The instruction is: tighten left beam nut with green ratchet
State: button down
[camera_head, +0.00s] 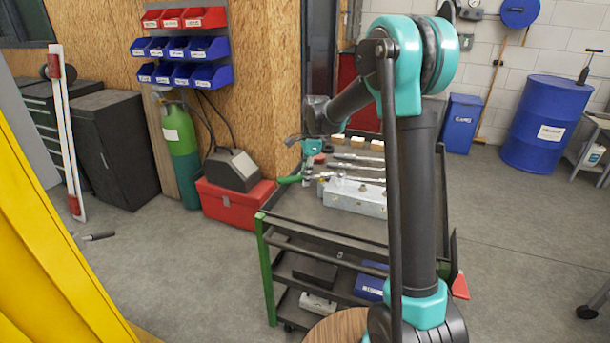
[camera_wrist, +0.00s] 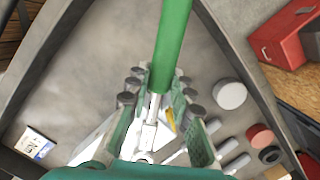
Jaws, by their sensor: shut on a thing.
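The green ratchet (camera_wrist: 173,45) is between the fingers of my gripper (camera_wrist: 160,110), which is shut on it. Its green handle points away toward the top of the wrist view, and its metal shaft runs down between the fingers. In the head view, the green handle (camera_head: 290,179) sticks out to the left of my gripper (camera_head: 308,172), above the near-left part of the tool cart's top. I cannot tell whether the ratchet touches the cart. No left beam nut can be made out in either view.
The tool cart (camera_head: 335,222) carries silver tools (camera_head: 357,167) and a metal block (camera_head: 354,197). A yellow beam (camera_head: 50,235) fills the left foreground. A red toolbox (camera_head: 232,203) and green gas cylinder (camera_head: 182,155) stand behind.

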jog(key=s+d+n+g+h, duration=0.1)
jog(key=s+d+n, duration=0.6)
jog(key=s+n, duration=0.2)
jog(key=shift+d+n, duration=0.35)
jog(key=shift+n, duration=0.65)
jog(key=shift+s, duration=0.1)
jog(key=shift+w+a+m, duration=0.45)
jog(key=shift+a+m, duration=0.4)
jog(key=shift+m, duration=0.15)
jog(key=shift+a, duration=0.1)
